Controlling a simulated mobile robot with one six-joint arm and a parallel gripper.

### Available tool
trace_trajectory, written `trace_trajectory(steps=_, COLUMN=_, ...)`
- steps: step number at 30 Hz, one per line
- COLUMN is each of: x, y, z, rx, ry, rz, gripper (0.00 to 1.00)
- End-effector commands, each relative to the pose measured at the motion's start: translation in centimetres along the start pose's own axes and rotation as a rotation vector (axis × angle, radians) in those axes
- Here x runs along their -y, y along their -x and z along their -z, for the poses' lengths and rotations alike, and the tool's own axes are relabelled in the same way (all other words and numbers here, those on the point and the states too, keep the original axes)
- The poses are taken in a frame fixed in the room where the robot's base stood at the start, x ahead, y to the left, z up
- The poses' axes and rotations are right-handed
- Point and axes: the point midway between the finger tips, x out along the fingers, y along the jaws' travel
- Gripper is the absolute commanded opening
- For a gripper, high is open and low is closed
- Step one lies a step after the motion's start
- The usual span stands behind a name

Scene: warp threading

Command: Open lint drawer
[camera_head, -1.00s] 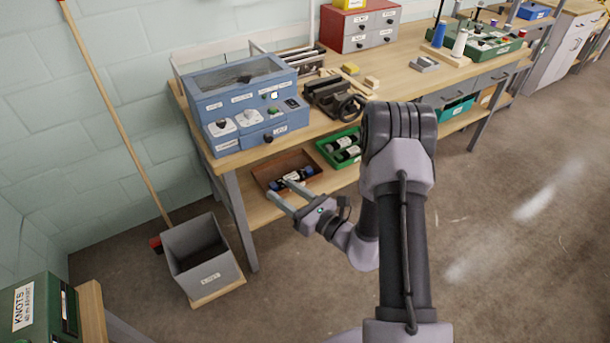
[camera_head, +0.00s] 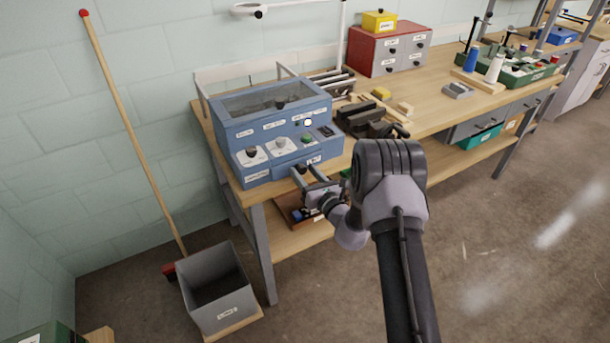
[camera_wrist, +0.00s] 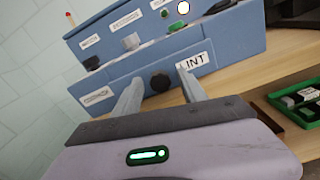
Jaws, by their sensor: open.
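The blue machine (camera_head: 265,118) stands on the workbench, with knobs and labels on its front. In the wrist view, its lower front panel carries a white LINT label (camera_wrist: 192,62) and a round black knob (camera_wrist: 160,83), which marks the lint drawer. The drawer front looks flush with the panel. My gripper (camera_wrist: 158,92) is open, with one finger on each side of the knob in that view. I cannot tell whether the fingers touch the knob. In the head view, my gripper (camera_head: 308,174) is in front of the machine's lower front, partly covering it.
A brown tray (camera_head: 288,212) sits on the lower shelf under my gripper. A dark vise (camera_head: 365,120) stands right of the machine. A grey bin (camera_head: 216,290) and a broom (camera_head: 130,130) are on the left. The floor at the right is clear.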

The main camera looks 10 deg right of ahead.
Motion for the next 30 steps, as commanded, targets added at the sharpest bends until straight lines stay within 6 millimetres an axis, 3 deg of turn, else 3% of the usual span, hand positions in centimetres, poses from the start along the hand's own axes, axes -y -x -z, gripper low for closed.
trace_trajectory(steps=6, x=-0.01, y=-0.02, z=-0.02, rx=0.000, ry=0.000, rz=0.000, gripper=0.50)
trace_trajectory(steps=14, x=-0.01, y=0.00, z=-0.01, rx=0.000, ry=0.000, rz=-0.001, gripper=0.00)
trace_trajectory(steps=30, x=-0.01, y=0.02, z=0.00, rx=-0.001, ry=0.000, rz=-0.001, gripper=0.00)
